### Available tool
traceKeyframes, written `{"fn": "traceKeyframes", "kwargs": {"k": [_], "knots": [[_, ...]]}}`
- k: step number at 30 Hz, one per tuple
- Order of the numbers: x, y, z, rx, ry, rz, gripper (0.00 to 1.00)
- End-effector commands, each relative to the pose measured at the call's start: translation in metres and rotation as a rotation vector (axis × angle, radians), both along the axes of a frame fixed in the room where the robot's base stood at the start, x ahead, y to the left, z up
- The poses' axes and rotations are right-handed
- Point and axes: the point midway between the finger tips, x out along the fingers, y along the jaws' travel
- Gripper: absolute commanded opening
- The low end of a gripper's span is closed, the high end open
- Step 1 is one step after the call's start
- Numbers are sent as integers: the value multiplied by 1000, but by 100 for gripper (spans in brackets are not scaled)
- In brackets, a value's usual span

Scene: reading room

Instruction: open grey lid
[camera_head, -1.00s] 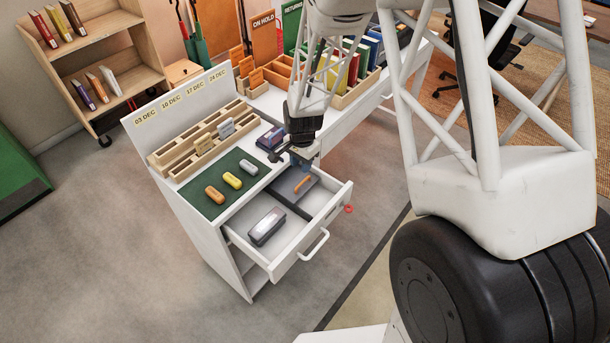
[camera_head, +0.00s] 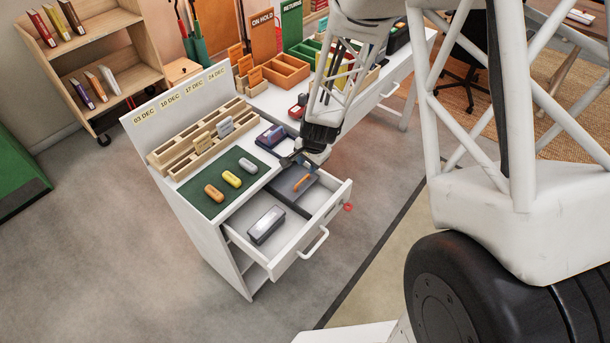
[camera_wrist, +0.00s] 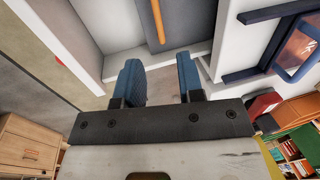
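The grey lid (camera_head: 284,184) lies flat over the far-right part of the open drawer (camera_head: 285,262), with an orange bar handle (camera_head: 303,182) on it. In the wrist view the lid (camera_wrist: 112,22) shows at the top, with its handle (camera_wrist: 157,22) upright in the picture. My gripper (camera_head: 301,163) is over the drawer's far edge, near the lid. In the wrist view its two blue fingers (camera_wrist: 160,78) are apart with nothing between them. The handle is beyond the fingertips, and no contact shows.
A dark box with a pale top (camera_head: 266,225) lies in the drawer's near-left part. A green mat (camera_head: 206,202) with several small coloured blocks and a dark blue object (camera_head: 271,137) are on the desktop beside the gripper. A wooden card rack (camera_head: 180,158) stands behind.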

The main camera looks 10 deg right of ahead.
Motion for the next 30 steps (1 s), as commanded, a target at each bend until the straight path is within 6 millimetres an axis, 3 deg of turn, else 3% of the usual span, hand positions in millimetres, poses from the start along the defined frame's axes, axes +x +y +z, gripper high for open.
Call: {"fn": "traceKeyframes", "kwargs": {"k": [18,30], "knots": [[8,9,-63,-1,2,0,35],[10,10,-71,-1,1,0,35]]}}
